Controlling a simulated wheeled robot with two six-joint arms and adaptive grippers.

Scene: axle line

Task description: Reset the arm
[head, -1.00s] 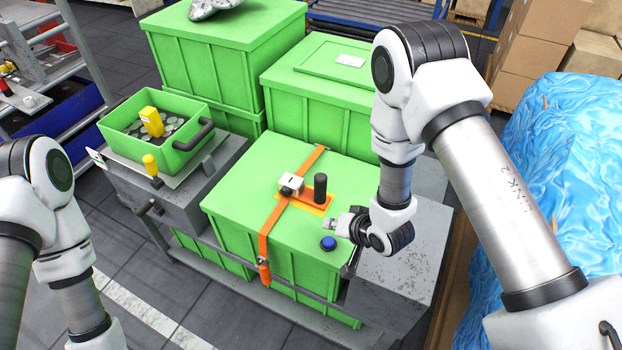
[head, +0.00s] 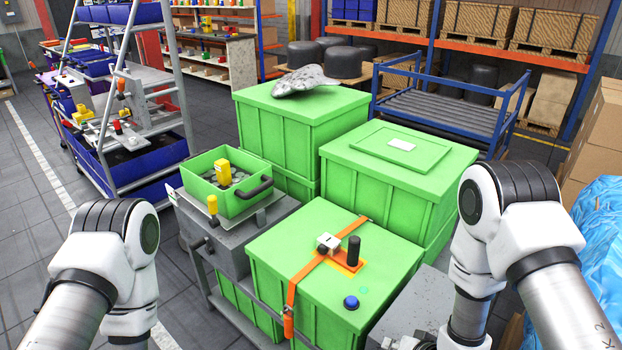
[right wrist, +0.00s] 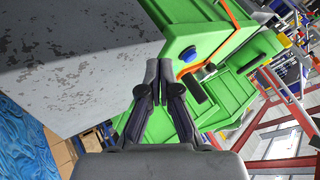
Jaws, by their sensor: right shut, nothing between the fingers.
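My right gripper (head: 402,342) shows at the bottom edge of the head view, right of and nearer than the blue button (head: 351,302). In the right wrist view its two fingers (right wrist: 158,80) are together with nothing between them. The blue button (right wrist: 188,54) shows there beyond and to the right of the fingertips, apart from them. The button sits on the front green crate (head: 300,243)'s lid. My left arm comes in at the lower left of the head view, but its gripper is outside the picture.
An orange strap (head: 292,290), a white buckle box (head: 327,243) and a black upright knob (head: 354,251) are on that lid. A small green bin (head: 252,204) with a yellow object stands left. Taller green crates (head: 400,177) stand behind. A grey block (head: 415,305) lies right.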

